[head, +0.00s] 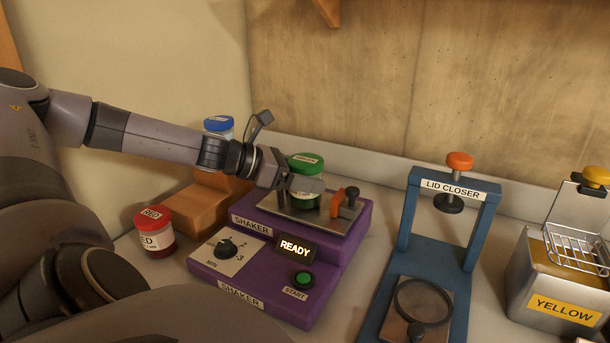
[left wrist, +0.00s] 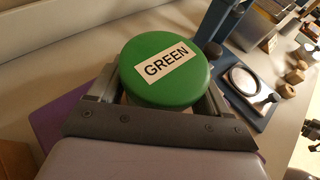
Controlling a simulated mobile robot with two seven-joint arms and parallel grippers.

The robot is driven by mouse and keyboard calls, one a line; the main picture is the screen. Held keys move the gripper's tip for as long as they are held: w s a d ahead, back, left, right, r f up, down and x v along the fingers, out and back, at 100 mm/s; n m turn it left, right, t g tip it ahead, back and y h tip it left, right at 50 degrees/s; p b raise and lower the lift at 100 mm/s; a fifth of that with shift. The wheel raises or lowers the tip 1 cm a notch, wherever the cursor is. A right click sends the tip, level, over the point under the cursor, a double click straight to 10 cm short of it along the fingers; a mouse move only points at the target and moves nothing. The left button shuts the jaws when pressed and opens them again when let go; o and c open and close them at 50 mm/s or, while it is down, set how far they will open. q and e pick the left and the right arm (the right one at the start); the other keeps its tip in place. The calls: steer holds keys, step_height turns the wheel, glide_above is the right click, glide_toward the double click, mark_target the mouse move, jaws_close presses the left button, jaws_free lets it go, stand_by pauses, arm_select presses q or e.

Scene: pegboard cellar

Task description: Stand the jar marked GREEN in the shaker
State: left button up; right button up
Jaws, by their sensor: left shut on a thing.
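The jar marked GREEN (head: 306,163) has a green lid and green contents. It is upright at the shaker's metal plate, beside the orange and black clamp (head: 344,202). I cannot tell whether its base touches the plate. My left gripper (head: 292,184) is shut on the jar from the left. In the left wrist view the green lid (left wrist: 165,70) with its GREEN label sits between the fingers. The purple shaker (head: 222,272) has a READY display, a dial and a green START button. My right gripper is not in view.
A red-lidded jar marked RED (head: 154,232) stands left of the shaker. A blue-lidded jar (head: 218,125) is behind my left arm, near a wooden block (head: 190,209). The blue lid closer (head: 408,215) and a yellow-labelled container (head: 553,290) stand to the right.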

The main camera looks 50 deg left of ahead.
arm_select(q)
steer(key=o, duration=1.3)
steer(key=shift+f, duration=0.1)
steer(key=shift+c, duration=0.2)
steer(key=shift+r, duration=0.2)
steer(key=shift+s+a, duration=0.15)
steer(key=shift+s, duration=0.25)
steer(key=b+v, duration=0.3)
steer(key=v, duration=0.8)
steer(key=shift+r, duration=0.15)
